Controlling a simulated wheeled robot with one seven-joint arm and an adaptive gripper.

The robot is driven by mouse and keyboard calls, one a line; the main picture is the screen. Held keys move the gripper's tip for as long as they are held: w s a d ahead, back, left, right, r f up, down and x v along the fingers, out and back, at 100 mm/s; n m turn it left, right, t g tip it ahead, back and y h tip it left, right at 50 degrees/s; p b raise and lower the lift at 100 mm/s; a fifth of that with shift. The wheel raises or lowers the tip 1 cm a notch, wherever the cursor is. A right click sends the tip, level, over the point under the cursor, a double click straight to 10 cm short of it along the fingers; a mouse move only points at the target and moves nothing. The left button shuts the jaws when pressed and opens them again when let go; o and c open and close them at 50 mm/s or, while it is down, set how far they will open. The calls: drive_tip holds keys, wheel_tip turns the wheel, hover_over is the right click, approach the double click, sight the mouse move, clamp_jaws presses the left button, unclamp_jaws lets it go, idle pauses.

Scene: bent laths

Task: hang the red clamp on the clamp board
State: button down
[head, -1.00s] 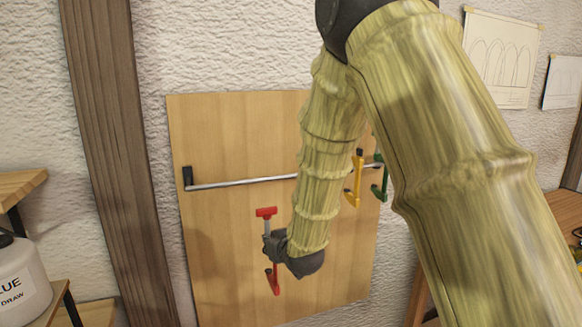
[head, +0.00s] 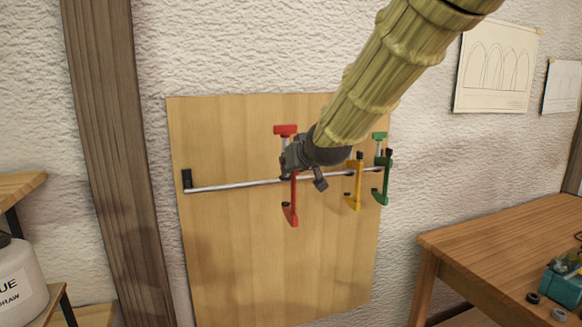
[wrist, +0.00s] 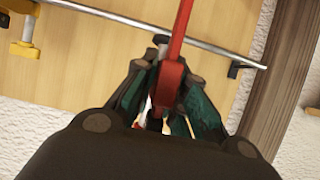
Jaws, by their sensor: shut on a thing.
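The red clamp (head: 291,205) is upright in my gripper (head: 292,160), with its red handle above the jaws and its red frame hanging below. My gripper is shut on it in front of the wooden clamp board (head: 225,250). The metal rail (head: 235,185) runs across the board, and the clamp overlaps it in the head view. In the wrist view, the red frame (wrist: 181,35) crosses the rail (wrist: 130,22) and runs between the fingers (wrist: 163,95). I cannot tell whether the clamp touches the rail or is hooked over it.
A yellow clamp (head: 354,185) and a green clamp (head: 383,180) hang on the rail to the right, close to my gripper. The rail's left part is free. A wooden post (head: 115,150) stands left of the board, and a workbench (head: 500,245) stands at right.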

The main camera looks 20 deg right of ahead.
drive_tip(key=shift+w+f+b, duration=0.15)
drive_tip(key=shift+w+b, duration=0.25)
drive_tip(key=shift+b, duration=0.4)
drive_tip(key=w+b, duration=0.1)
drive_tip(key=b, duration=0.2)
drive_tip(key=shift+w, duration=0.3)
drive_tip(key=shift+w+r, duration=0.2)
drive_tip(key=shift+w, duration=0.1)
drive_tip(key=shift+w+a, duration=0.1)
drive_tip(key=shift+w, duration=0.85)
drive_tip(key=shift+w+f+b, duration=0.15)
drive_tip(key=shift+f+b, duration=0.1)
drive_tip(key=shift+b, duration=0.05)
drive_tip(key=shift+w+b, duration=0.15)
drive_tip(key=shift+b, duration=0.5)
drive_tip(key=w+b, duration=0.1)
drive_tip(key=b, duration=0.3)
drive_tip(key=shift+w+a+b, duration=0.1)
drive_tip(key=shift+b, duration=0.3)
drive_tip(key=b, duration=0.8)
drive_tip(key=shift+w, duration=0.35)
